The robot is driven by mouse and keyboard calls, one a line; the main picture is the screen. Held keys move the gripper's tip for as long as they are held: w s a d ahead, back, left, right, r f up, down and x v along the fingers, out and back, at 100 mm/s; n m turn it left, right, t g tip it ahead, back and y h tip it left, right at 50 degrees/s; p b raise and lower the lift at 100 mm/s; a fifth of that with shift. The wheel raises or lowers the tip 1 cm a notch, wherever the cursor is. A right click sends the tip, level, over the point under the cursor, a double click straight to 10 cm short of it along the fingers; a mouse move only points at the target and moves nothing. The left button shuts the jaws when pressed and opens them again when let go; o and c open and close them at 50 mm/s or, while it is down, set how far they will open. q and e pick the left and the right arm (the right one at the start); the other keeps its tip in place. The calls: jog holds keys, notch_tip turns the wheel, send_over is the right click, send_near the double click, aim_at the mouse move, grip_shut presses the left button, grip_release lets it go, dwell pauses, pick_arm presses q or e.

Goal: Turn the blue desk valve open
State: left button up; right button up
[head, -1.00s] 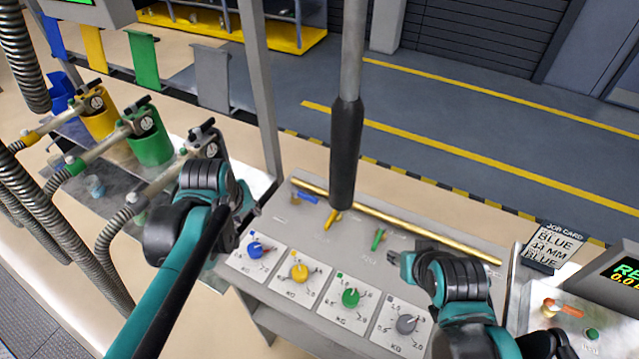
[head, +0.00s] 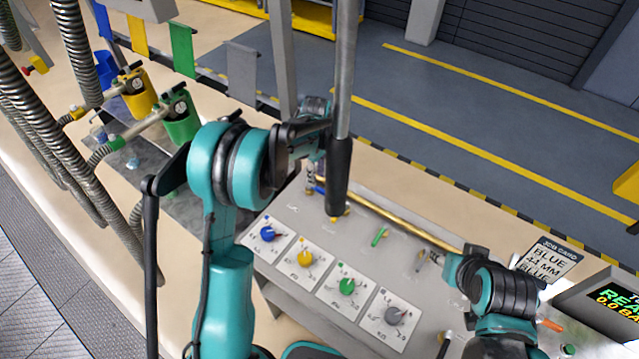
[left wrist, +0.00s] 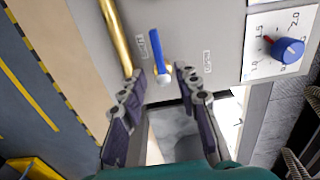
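The blue desk valve (left wrist: 156,52) has a lever that lies nearly in line with the brass pipe in the left wrist view, its pivot at the lower end. In the head view only a bit of its blue lever (head: 319,188) shows, the rest hidden by my gripper and the hanging black handle. My left gripper (left wrist: 158,80) is open, its two fingers on either side of the lever's pivot end, with gaps showing. In the head view the left gripper (head: 312,172) is over the desk's far left corner. My right gripper (head: 452,264) is by the desk's right side; its fingers are unclear.
A grey pole with a black handle (head: 339,175) hangs close right of my left gripper. The brass pipe (head: 400,220) runs along the desk's back. Yellow, green (head: 380,236) and grey valves and four-colour dials (head: 305,259) are on the desk. A job card (head: 548,258) stands right.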

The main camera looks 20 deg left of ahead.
aim_at(317, 187)
pick_arm(q)
notch_tip(317, 187, down, 5)
jog(key=shift+f, duration=0.1)
jog(key=shift+c, duration=0.3)
grip_shut()
